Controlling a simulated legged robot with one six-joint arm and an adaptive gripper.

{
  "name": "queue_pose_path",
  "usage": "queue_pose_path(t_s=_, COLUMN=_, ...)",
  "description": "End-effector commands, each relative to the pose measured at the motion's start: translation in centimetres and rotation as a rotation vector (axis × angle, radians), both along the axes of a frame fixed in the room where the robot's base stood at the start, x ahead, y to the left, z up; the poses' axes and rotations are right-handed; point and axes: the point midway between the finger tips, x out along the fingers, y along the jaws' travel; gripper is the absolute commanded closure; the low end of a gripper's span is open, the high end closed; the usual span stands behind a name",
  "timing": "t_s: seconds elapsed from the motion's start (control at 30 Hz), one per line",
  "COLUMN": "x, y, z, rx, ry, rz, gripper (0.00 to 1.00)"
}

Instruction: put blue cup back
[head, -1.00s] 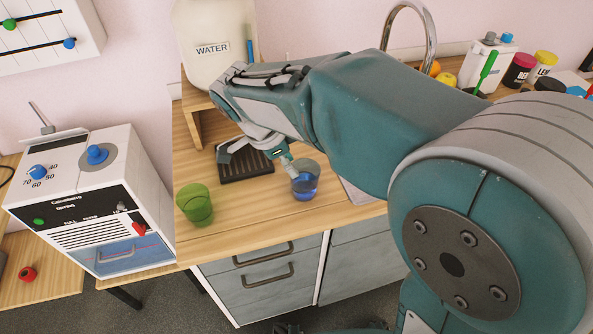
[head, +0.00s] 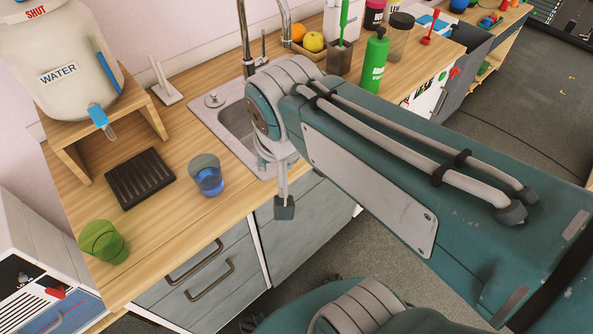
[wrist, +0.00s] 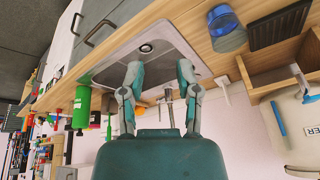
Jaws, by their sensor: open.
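The blue cup (head: 206,176) stands upright on the wooden counter, between the black ribbed tray (head: 140,178) and the sink. It is clear grey at the top and blue below. It also shows at the top of the wrist view (wrist: 228,32). My gripper (wrist: 157,68) is open and empty, with its two fingers apart over the sink area in the wrist view. In the head view one fingertip of my gripper (head: 284,208) hangs near the sink's front edge, to the right of the cup and apart from it. The other finger is hidden there.
A green cup (head: 103,242) stands at the counter's front left. The water tank (head: 65,75) sits on a wooden stand behind the tray. The sink (head: 228,128) has a tall tap. A green bottle (head: 374,62) and fruit (head: 313,41) stand farther right.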

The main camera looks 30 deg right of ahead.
Motion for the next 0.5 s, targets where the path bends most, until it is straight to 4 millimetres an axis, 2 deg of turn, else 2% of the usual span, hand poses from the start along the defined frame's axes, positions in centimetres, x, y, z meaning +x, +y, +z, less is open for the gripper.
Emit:
queue_pose_path(t_s=0.03, x=-1.0, y=-0.7, z=0.0, rx=-0.012, ry=-0.033, rz=0.055, gripper=0.57)
queue_pose_path(t_s=0.2, x=-3.0, y=-1.9, z=-0.3, rx=-0.074, ry=-0.106, rz=0.23, gripper=0.57)
queue_pose_path(t_s=0.5, x=-3.5, y=-2.1, z=-0.5, rx=-0.101, ry=-0.127, rz=0.293, gripper=0.57)
